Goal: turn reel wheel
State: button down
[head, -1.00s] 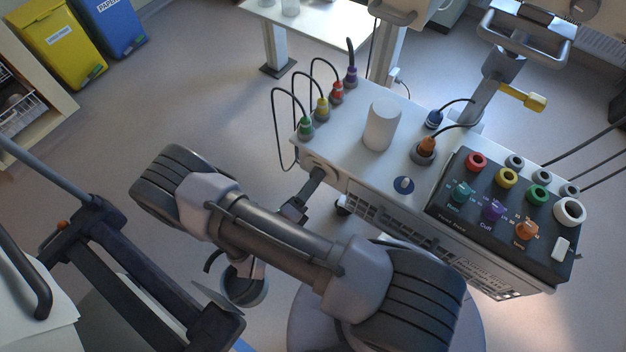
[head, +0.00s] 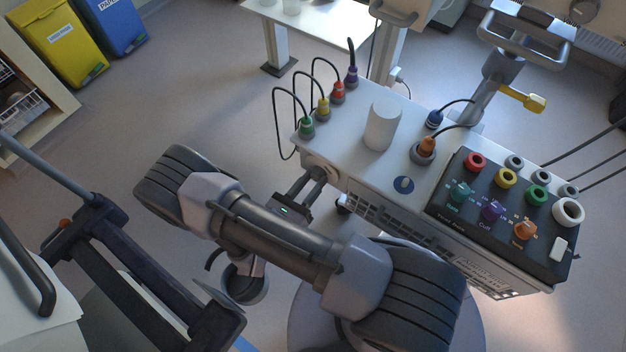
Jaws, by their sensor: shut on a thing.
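The white console (head: 355,147) stands right of centre. On its left end face is the reel wheel (head: 313,163), a pale round part low under the top edge, mostly hidden by the fingers and the console edge. My gripper (head: 318,176) reaches up to this end face from below, with both fingers at the wheel. It is shut on the wheel, though the contact itself is hard to see. My arm covers the area in front of the gripper.
Green, yellow, red and purple plugs with black cables stand along the console's back left edge. A white cylinder (head: 382,126) stands on top. A dark control panel (head: 505,215) is at right. A dark stretcher frame (head: 130,262) lies at left.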

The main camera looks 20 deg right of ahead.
jog(key=m, duration=0.7)
jog(key=shift+w, duration=0.1)
jog(key=m, duration=0.6)
jog(key=shift+w+a+r+m, duration=0.1)
jog(key=shift+m, duration=0.2)
jog(key=m, duration=0.7)
jog(key=shift+r+p, duration=0.1)
jog(key=shift+p, duration=0.2)
jog(key=m, duration=0.7)
jog(key=shift+r, duration=0.1)
jog(key=c, duration=1)
grip_release()
